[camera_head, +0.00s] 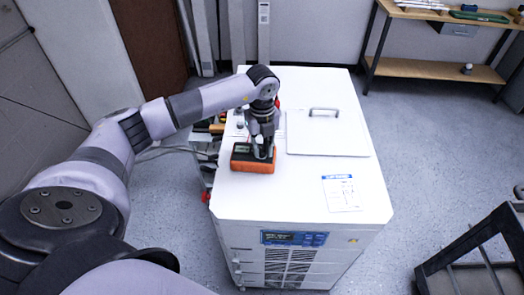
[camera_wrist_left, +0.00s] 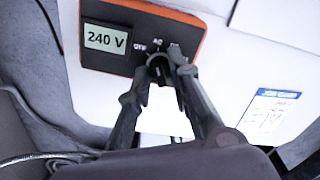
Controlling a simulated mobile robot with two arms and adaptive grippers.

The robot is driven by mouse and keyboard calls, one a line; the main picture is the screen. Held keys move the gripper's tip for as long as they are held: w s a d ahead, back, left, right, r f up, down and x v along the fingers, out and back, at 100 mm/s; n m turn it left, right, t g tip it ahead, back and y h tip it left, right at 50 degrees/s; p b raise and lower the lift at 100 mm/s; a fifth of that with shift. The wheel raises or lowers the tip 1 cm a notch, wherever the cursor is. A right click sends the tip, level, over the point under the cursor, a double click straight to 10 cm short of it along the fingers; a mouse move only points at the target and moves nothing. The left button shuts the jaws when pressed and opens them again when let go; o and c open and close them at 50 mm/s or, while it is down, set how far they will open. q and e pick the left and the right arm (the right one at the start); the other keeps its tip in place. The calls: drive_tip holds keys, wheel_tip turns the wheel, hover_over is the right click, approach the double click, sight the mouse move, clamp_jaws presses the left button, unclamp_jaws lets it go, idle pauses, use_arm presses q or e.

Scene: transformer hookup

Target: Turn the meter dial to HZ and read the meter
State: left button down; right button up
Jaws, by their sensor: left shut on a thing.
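The orange and black meter (camera_head: 253,166) lies on the white top of the cabinet in the head view. My left gripper (camera_head: 263,152) reaches down onto it from above. In the left wrist view the meter (camera_wrist_left: 100,63) shows a lit display (camera_wrist_left: 106,39) reading "240 V". The left gripper (camera_wrist_left: 168,66) is shut on the dial (camera_wrist_left: 157,68). Labels near the dial look like "OFF" and "AC"; the fingers hide the other labels and much of the dial. My right gripper is not in view.
A white lid with a grey handle (camera_head: 324,111) lies on the cabinet top (camera_head: 300,190) right of the meter. A printed sheet (camera_head: 341,192) lies nearer the front. A dark frame (camera_head: 470,260) stands on the floor at the right. A shelf bench (camera_head: 435,70) is at the back.

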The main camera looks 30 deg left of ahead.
use_arm(q)
drive_tip(key=m+b, duration=0.2)
drive_tip(key=m, duration=0.2)
drive_tip(key=shift+f+m+b, duration=0.1)
drive_tip(key=shift+m+b, duration=0.2)
drive_tip(key=m+b, duration=0.2)
drive_tip(key=m, duration=0.2)
drive_tip(key=shift+m, duration=0.3)
drive_tip(key=m+b, duration=0.2)
drive_tip(key=m, duration=0.2)
drive_tip(key=shift+b, duration=0.3)
drive_tip(key=shift+m+b, duration=0.7)
drive_tip(key=shift+m, duration=1.3)
drive_tip(key=c, duration=1.4)
unclamp_jaws()
drive_tip(key=shift+c, duration=0.2)
